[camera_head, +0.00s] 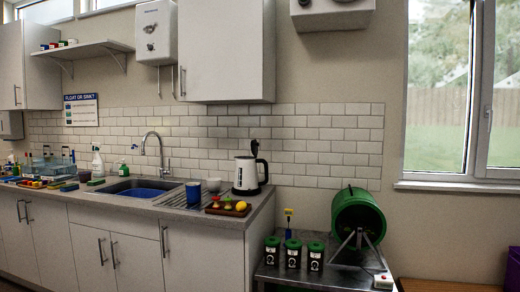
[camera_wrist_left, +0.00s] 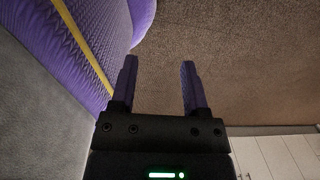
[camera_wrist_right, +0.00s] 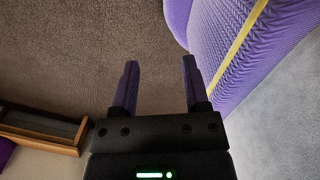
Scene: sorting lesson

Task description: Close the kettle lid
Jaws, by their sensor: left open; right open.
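A white and black kettle (camera_head: 245,174) stands on the counter near its right end, left of the window. Its dark lid (camera_head: 254,148) stands up above the top of the body, so the kettle looks open. The black handle is on the kettle's right side. My left gripper (camera_wrist_left: 158,62) is open and empty in the left wrist view, over brown floor. My right gripper (camera_wrist_right: 160,62) is open and empty in the right wrist view, also over floor. Neither gripper shows in the head view, and both are away from the kettle.
A board with colored fruit-like pieces (camera_head: 228,207) lies in front of the kettle. A lower metal table (camera_head: 300,275) holds lidded canisters and a green drum (camera_head: 358,217). A cabinet hangs above.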

